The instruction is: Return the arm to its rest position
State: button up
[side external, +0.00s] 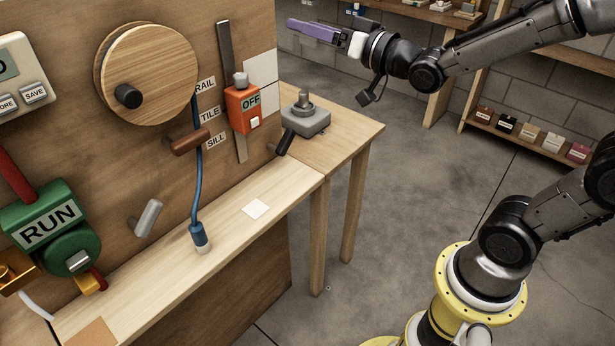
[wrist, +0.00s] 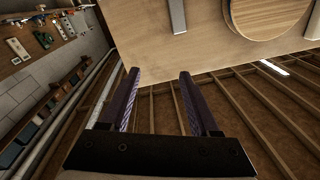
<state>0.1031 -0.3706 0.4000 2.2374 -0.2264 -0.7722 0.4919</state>
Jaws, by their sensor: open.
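My gripper (side external: 318,30) is raised at the top of the side view, with its purple fingers pointing left toward the upper part of the wooden panel (side external: 160,185). It is clear of the panel and everything on it. In the wrist view the two fingers of my gripper (wrist: 159,75) stand apart with nothing between them. The wooden panel also shows in the wrist view (wrist: 165,50), beyond the fingertips.
A wooden wheel (side external: 150,75), an orange OFF box (side external: 243,108) and a green RUN unit (side external: 45,222) are on the panel. A blue hose (side external: 198,180) hangs beside them. A grey device (side external: 305,117) sits on the side table (side external: 350,130). Shelves (side external: 535,145) stand behind; open floor lies between.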

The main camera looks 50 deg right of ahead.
jog(key=s+f+n+g, duration=0.1)
jog(key=s+f+g, duration=0.3)
jog(key=s, duration=0.4)
jog(key=s+f+n+g, duration=0.1)
jog(key=s+f+g, duration=0.3)
jog(key=s, duration=0.5)
jog(key=s+f+n+g+h, duration=0.1)
jog(key=s+f+g, duration=0.4)
jog(key=s, duration=0.4)
jog(key=shift+s+a+f, duration=0.15)
jog(key=shift+a+f, duration=0.1)
jog(key=shift+a, duration=0.2)
